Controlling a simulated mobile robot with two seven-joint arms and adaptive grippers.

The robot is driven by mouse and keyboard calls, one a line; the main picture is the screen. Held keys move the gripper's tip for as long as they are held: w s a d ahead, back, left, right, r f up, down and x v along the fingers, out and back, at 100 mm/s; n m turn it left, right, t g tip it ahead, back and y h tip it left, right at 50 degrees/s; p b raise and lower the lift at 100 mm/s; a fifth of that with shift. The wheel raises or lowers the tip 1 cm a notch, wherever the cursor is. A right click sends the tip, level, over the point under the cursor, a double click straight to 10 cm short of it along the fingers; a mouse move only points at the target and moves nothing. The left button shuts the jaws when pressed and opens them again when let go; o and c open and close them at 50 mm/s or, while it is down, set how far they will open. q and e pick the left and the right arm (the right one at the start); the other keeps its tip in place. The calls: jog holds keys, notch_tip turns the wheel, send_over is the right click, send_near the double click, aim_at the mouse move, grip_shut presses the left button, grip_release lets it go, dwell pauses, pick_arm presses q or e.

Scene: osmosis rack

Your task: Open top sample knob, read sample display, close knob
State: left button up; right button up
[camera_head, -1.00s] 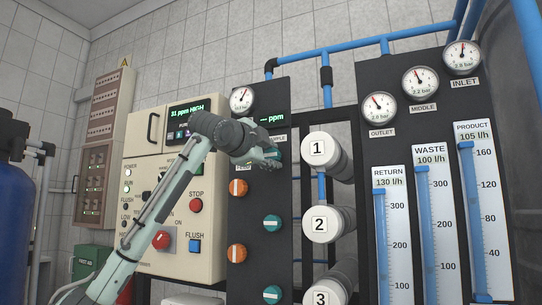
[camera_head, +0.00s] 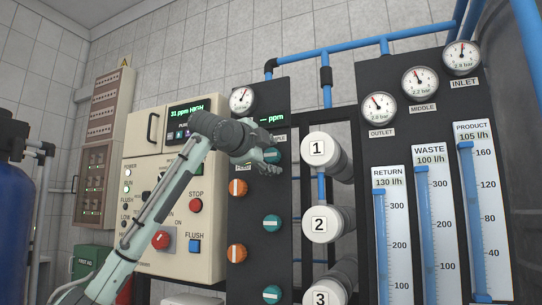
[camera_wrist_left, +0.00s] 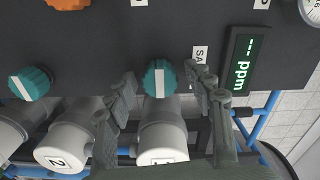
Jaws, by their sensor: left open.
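The top sample knob (camera_head: 275,154) is teal with a white line, high on the dark panel under a partly hidden SAMPLE label. In the left wrist view the knob (camera_wrist_left: 160,78) sits between the spread fingers of my left gripper (camera_wrist_left: 163,75), with gaps on both sides. In the head view my left gripper (camera_head: 266,161) is at the knob and partly covers it. The sample display (camera_head: 272,119) shows dashes and "ppm"; it also shows in the left wrist view (camera_wrist_left: 243,64). My right gripper is not in view.
More teal knobs (camera_head: 272,223) and orange knobs (camera_head: 238,188) are on the panel below. White numbered housings (camera_head: 318,148) stick out close on the right. The control box (camera_head: 150,205), with a red STOP button (camera_head: 196,205), is behind my left arm.

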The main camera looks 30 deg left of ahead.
pick_arm(q)
jog(key=shift+s, duration=0.15)
jog(key=s, duration=1.1)
jog(key=shift+s+d, duration=0.35)
